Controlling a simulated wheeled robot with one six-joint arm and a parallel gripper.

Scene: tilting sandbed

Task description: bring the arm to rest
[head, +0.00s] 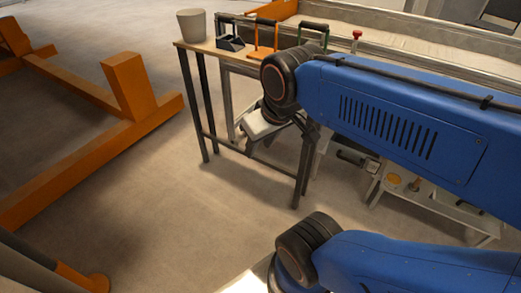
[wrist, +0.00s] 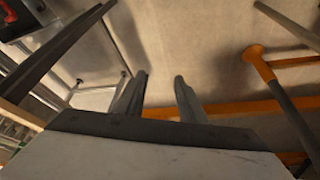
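My gripper (wrist: 159,78) shows in the wrist view with two grey fingers held apart and nothing between them. Bare floor shows through the gap. In the head view my blue arm reaches in from the right. Its pale wrist end hangs in front of the narrow table (head: 196,46), lower than the tabletop. The fingertips are too small and dark to make out there.
The orange frame (head: 127,85) is at left. A low bench (head: 460,217) stands at right. Open floor lies between.

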